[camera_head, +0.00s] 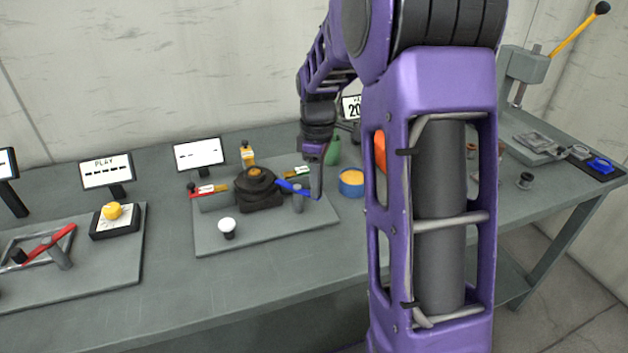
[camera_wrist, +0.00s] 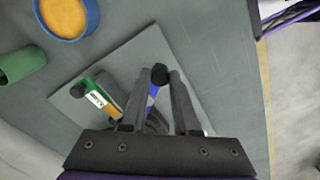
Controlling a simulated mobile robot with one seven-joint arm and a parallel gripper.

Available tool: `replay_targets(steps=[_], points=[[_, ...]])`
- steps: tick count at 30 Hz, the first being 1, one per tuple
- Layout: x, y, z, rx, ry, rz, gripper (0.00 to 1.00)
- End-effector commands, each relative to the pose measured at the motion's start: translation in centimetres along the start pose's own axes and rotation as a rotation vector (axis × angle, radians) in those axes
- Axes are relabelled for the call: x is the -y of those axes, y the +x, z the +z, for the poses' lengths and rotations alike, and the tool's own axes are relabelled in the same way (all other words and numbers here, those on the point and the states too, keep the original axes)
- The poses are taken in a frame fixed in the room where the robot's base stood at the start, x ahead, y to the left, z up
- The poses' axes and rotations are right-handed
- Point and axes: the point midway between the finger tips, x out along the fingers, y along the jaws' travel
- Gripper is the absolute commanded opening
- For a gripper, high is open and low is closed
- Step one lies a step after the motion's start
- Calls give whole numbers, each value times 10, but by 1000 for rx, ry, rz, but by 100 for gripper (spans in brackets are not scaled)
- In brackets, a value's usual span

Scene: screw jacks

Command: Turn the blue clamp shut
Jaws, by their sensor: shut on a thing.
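The blue clamp (camera_head: 292,187) is a blue lever on the right side of a dark round fixture (camera_head: 258,188) on a grey plate. My gripper (camera_head: 317,178) reaches down to the lever's outer end. In the wrist view, my gripper (camera_wrist: 161,88) is shut on the blue clamp, whose blue part (camera_wrist: 151,101) shows between the fingers. A black knob (camera_wrist: 160,73) shows at the fingertips. The fingers and my palm hide much of the lever and fixture. A green clamp (camera_head: 297,172) and a red clamp (camera_head: 206,188) are on the same plate.
A blue-rimmed orange pot (camera_head: 351,183) and a green cup (camera_head: 333,151) stand close to the plate's right side. A white knob (camera_head: 227,227) stands at the plate's front. Small display signs (camera_head: 199,154) stand behind. The table front is clear.

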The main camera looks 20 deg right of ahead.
Motion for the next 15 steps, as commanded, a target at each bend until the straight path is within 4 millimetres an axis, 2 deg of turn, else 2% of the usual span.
replay_targets(steps=[15], points=[[-7,-1,0,-2,-115,4,0]])
